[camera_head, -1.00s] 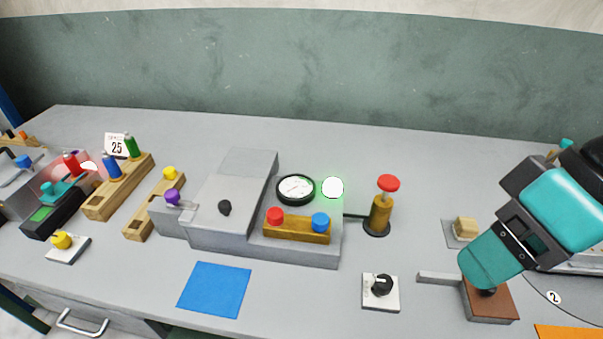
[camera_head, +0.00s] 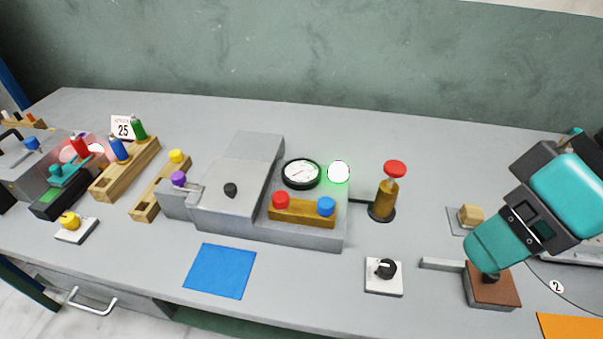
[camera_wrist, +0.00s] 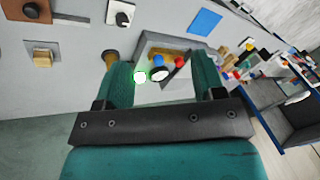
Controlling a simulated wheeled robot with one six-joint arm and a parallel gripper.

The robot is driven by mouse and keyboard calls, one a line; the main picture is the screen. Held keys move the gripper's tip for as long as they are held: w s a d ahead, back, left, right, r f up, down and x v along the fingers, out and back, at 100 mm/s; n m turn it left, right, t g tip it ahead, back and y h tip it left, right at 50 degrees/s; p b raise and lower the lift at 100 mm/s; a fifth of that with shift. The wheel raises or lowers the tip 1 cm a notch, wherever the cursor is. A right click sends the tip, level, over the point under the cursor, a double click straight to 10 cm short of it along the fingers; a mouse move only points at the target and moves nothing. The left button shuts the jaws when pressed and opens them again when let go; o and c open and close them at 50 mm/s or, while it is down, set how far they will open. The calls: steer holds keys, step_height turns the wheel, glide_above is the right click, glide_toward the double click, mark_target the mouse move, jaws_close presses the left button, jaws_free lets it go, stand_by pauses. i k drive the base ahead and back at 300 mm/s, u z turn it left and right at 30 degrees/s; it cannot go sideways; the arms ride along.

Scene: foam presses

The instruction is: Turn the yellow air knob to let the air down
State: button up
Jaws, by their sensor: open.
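The yellow knob (camera_head: 70,220) sits on a small white plate at the front left of the bench in the head view. It is far to the left of my gripper. A round white-faced gauge (camera_head: 300,173) stands on the grey press (camera_head: 232,205); its reading is too small to tell. A lit, green-glowing round lamp (camera_head: 338,171) is beside it. My gripper (camera_wrist: 162,68) is open and empty, with its teal fingers apart. In the head view it is at the right, over a brown block with a black knob (camera_head: 490,277).
A white plate with a black knob (camera_head: 384,275) and a red-topped brass post (camera_head: 388,190) stand between the press and my gripper. A blue mat (camera_head: 220,270) lies in front of the press. Wooden racks (camera_head: 125,170) with coloured bottles stand behind the yellow knob.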

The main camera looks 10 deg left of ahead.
mark_target(70, 220)
steer(key=u, duration=2.5)
steer(key=k, duration=1.25)
steer(key=u, duration=0.95)
steer(key=i, duration=2.1)
steer(key=z, duration=1.2)
steer(key=i, duration=0.75)
steer(key=z, duration=0.9)
